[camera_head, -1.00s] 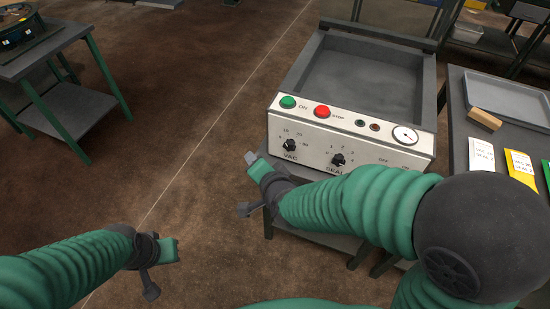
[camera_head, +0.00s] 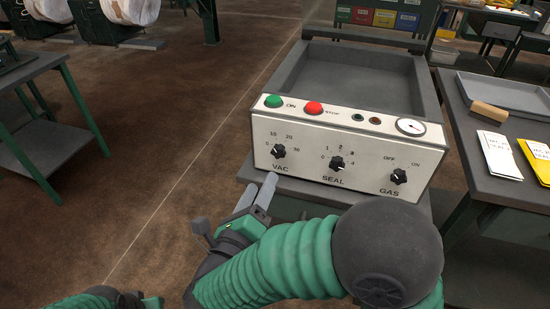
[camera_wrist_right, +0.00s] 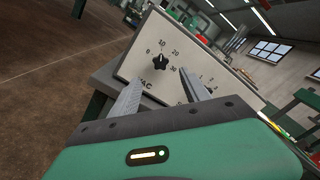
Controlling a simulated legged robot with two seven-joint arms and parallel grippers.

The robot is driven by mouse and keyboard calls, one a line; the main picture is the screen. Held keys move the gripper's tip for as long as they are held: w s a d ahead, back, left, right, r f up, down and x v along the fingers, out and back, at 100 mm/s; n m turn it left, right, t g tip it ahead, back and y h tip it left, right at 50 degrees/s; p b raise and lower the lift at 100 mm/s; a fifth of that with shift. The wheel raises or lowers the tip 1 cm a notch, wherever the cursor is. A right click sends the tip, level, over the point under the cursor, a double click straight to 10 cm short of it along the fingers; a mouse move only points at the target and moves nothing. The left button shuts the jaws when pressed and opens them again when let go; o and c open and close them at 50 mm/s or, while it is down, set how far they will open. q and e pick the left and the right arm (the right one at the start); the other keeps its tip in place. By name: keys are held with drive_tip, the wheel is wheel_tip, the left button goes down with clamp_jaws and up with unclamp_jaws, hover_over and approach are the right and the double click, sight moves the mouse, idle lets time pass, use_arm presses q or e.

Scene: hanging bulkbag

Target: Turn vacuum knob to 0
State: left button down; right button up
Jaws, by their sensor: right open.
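The black VAC knob (camera_head: 278,152) is at the left of the machine's pale front panel (camera_head: 310,138), with a scale of 0, 10, 20 and 30 around it. Its pointer is too small to read surely. The right wrist view shows the knob (camera_wrist_right: 160,60) ahead, beyond the fingers and apart from them. My right gripper (camera_head: 258,192) is open and empty, below and just left of the knob, fingers pointing up toward the panel. My left gripper (camera_head: 138,302) is partly cut off at the bottom edge, far from the machine; its jaws are unclear.
The SEAL knob (camera_head: 337,163) and GAS knob (camera_head: 399,176) sit right of VAC. Green (camera_head: 273,101) and red (camera_head: 314,108) buttons and a gauge (camera_head: 410,126) lie above. A side table (camera_head: 488,172) stands at right. The floor left of the machine is clear.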

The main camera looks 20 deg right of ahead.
sight(276, 153)
drive_tip(key=b+x, duration=0.1)
drive_tip(key=x, duration=1)
drive_tip(key=shift+w+d, duration=0.2)
drive_tip(key=shift+w, duration=0.05)
drive_tip(key=shift+c, duration=0.3)
clamp_jaws()
